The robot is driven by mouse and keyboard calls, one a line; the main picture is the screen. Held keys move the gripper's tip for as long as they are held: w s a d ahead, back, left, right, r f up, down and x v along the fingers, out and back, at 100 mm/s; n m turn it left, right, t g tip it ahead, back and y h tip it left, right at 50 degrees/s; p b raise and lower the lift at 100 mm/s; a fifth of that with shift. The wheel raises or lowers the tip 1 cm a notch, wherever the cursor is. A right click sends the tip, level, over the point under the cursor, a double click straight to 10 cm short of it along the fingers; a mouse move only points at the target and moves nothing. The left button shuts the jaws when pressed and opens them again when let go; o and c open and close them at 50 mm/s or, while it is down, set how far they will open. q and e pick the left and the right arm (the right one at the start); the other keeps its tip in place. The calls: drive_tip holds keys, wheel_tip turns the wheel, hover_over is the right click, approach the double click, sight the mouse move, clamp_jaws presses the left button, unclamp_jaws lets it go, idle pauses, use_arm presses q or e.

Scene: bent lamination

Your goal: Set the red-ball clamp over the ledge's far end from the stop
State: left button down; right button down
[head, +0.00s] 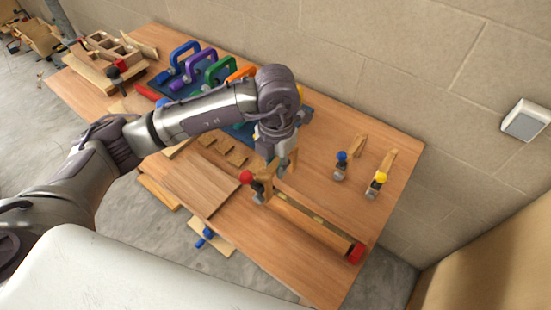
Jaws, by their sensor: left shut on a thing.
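The red-ball clamp has a red ball (246,177), a grey metal foot and a wooden body. It is at the left end of the ledge (305,220), a long wooden bar running down to the right. The red stop (356,253) is at the ledge's opposite, right end. My left gripper (276,160) is shut on the clamp from above. The gripper hides part of the clamp, so I cannot tell whether the clamp touches the ledge or sits just above it. My right gripper is not in view.
A blue-ball clamp (342,157) and a yellow-ball clamp (380,179) lie at the right of the table (318,125). Coloured clamps, including a purple one (200,62), stand behind my arm. A flat board (200,180) lies left of the ledge. The wall is behind.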

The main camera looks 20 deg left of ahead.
use_arm(q)
drive_tip(key=shift+f, duration=0.7)
drive_tip(key=shift+f+b, duration=0.15)
drive_tip(key=shift+b, duration=0.25)
drive_tip(key=shift+f+b, duration=0.25)
drive_tip(key=shift+b, duration=0.1)
drive_tip(key=shift+f, duration=0.1)
drive_tip(key=shift+f+b, duration=2.25)
drive_tip(key=shift+b, duration=0.05)
drive_tip(key=shift+f, duration=0.2)
drive_tip(key=shift+f+b, duration=1.65)
drive_tip(key=shift+b, duration=0.2)
drive_tip(key=shift+f+b, duration=0.2)
drive_tip(key=shift+b, duration=0.2)
